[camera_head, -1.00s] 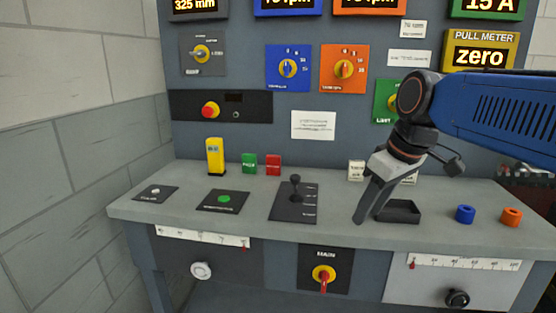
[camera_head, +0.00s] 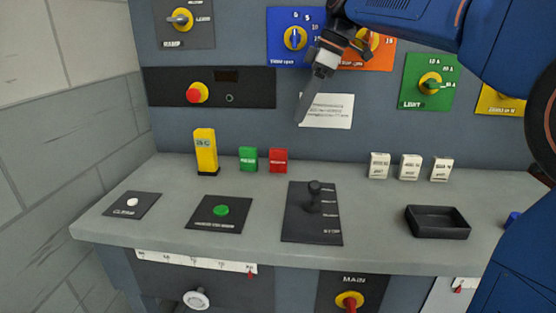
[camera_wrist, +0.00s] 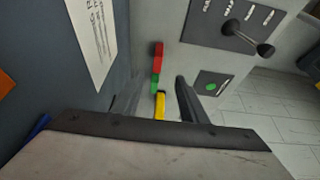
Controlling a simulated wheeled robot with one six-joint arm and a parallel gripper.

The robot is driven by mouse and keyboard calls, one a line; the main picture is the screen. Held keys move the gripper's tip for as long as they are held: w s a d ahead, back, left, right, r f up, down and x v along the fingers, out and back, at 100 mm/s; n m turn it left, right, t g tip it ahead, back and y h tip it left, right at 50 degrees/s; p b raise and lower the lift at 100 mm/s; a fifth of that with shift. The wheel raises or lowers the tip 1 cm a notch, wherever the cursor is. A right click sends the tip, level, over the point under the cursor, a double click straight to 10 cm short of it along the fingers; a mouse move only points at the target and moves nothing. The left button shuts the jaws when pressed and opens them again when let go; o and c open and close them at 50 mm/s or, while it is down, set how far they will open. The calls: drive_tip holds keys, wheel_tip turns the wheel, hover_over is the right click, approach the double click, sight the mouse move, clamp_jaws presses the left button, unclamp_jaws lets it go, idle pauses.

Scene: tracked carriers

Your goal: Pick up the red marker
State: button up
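The red marker (camera_head: 278,160) is a small upright block with pale lettering on the grey bench top, just right of a like green marker (camera_head: 248,158). In the wrist view the red marker (camera_wrist: 158,52) is ahead of the fingers, with the green marker (camera_wrist: 155,84) nearer. My gripper (camera_head: 303,118) hangs above and slightly right of the red marker, in front of the panel's white notice, clear of the bench. The wrist view shows its two fingers (camera_wrist: 160,95) apart, with nothing held between them.
A yellow block (camera_head: 205,152) stands left of the markers. A black lever plate (camera_head: 312,228) lies in front. Several white blocks (camera_head: 380,166) and a black tray (camera_head: 438,232) are at right. The upright panel with dials (camera_head: 230,130) is close behind the markers.

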sight(280, 149)
drive_tip(key=x, duration=0.9)
drive_tip(key=shift+f, duration=0.2)
drive_tip(key=x, duration=0.4)
drive_tip(key=shift+w+a, duration=0.25)
drive_tip(key=shift+w, duration=0.1)
drive_tip(key=shift+a+f, duration=0.2)
drive_tip(key=shift+f, duration=0.25)
clamp_jaws()
